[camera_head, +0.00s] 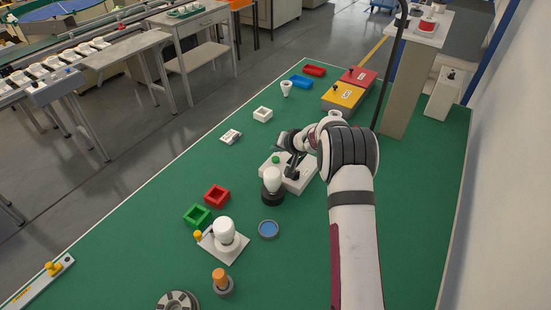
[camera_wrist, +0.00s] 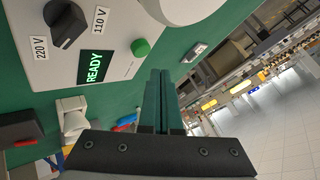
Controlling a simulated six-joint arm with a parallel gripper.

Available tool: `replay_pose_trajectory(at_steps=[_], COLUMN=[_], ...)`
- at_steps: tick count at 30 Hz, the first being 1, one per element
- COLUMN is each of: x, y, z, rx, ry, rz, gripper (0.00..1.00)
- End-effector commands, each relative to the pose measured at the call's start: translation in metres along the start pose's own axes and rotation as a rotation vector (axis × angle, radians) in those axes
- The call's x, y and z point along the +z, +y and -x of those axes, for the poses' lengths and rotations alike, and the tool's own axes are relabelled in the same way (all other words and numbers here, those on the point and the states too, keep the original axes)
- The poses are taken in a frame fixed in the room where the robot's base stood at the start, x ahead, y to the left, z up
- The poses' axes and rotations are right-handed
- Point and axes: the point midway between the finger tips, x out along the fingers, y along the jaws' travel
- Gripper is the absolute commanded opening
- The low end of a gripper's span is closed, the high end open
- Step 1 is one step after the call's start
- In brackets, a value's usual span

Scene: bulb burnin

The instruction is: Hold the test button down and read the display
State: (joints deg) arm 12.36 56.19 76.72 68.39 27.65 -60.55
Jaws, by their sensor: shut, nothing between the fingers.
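The white tester box (camera_head: 301,181) stands mid-table in the head view, partly hidden by my gripper. In the wrist view its panel (camera_wrist: 118,25) shows a dark knob (camera_wrist: 65,23) between labels 220 V and 110 V. The lit display (camera_wrist: 95,66) reads READY in green letters. The green test button (camera_wrist: 140,47) is beside the display; it also shows in the head view (camera_head: 276,160). My gripper (camera_wrist: 160,72) is shut and empty, its tips close to the button but apart from it in the picture. A white bulb (camera_head: 272,179) stands upright in a dark socket beside the box.
Left of the box are a red tray (camera_head: 217,196), a green tray (camera_head: 197,216) and a white bulb on a plate (camera_head: 225,233). A blue dish (camera_head: 268,229) lies in front. Red and yellow boxes (camera_head: 344,96) stand behind.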

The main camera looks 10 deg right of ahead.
Motion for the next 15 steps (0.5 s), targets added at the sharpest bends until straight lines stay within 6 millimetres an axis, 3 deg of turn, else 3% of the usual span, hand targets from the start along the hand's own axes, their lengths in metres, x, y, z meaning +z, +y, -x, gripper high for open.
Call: replay_pose_trajectory(at_steps=[15], x=[0.0074], y=[0.0078], z=[-0.0107], rx=[0.000], ry=[0.001], rz=[0.000], gripper=[0.00])
